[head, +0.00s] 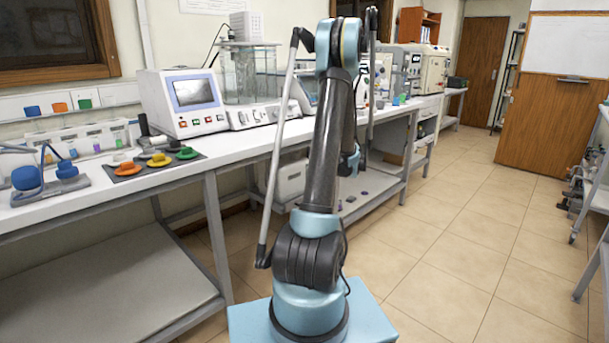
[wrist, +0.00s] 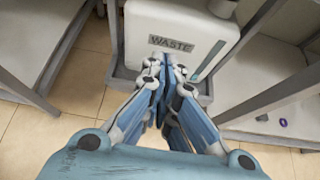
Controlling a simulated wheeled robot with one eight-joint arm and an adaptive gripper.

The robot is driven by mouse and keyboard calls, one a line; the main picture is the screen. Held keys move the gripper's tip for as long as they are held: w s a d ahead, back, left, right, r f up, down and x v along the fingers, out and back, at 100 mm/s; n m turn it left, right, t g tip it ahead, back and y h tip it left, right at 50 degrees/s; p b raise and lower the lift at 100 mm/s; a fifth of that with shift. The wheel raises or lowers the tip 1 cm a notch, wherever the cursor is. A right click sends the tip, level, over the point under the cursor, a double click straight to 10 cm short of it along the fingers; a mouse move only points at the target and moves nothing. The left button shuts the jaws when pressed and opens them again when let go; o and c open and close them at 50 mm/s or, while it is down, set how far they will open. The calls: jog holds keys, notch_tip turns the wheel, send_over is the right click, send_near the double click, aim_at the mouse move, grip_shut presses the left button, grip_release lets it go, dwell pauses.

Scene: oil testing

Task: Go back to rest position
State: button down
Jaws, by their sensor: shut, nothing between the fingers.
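My arm stands upright on my blue base in the head view, folded at the top. My gripper (wrist: 166,65) shows in the wrist view, with its blue fingers together and nothing between them. It points toward a white container labelled "WASTE" (wrist: 212,30), which stands in a grey tray (wrist: 122,82) under the bench. The fingertips overlap the container's lower front in the picture; I cannot tell the gap.
A long white bench (head: 240,144) runs along the left wall. It carries an instrument with a screen (head: 182,103), a glass bath (head: 248,75) and coloured caps on a dark mat (head: 128,174). Tiled floor (head: 465,250) is clear to the right. A shelf rack (head: 597,200) stands at the right edge.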

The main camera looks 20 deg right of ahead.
jog(key=s+a+r+n+g+h, duration=0.1)
jog(key=s+a+r+n+g, duration=0.25)
jog(key=s+a+n, duration=0.55)
jog(key=s+a+r+n+g, duration=0.2)
jog(key=s+a+r+n, duration=0.35)
jog(key=s+a, duration=0.6)
jog(key=s+a+f+n+g+h, duration=0.1)
jog(key=s+f+n+h, duration=0.1)
jog(key=s+n, duration=0.6)
jog(key=s+a+f+n+g+h, duration=0.1)
jog(key=s+f+n, duration=0.3)
jog(key=s, duration=1.3)
jog(key=n+g+h, duration=0.1)
jog(key=n, duration=0.3)
jog(key=shift+s+f, duration=0.15)
jog(key=shift+f, duration=0.2)
jog(key=shift+a, duration=0.1)
jog(key=shift+w+f, duration=0.2)
jog(key=shift+w, duration=0.25)
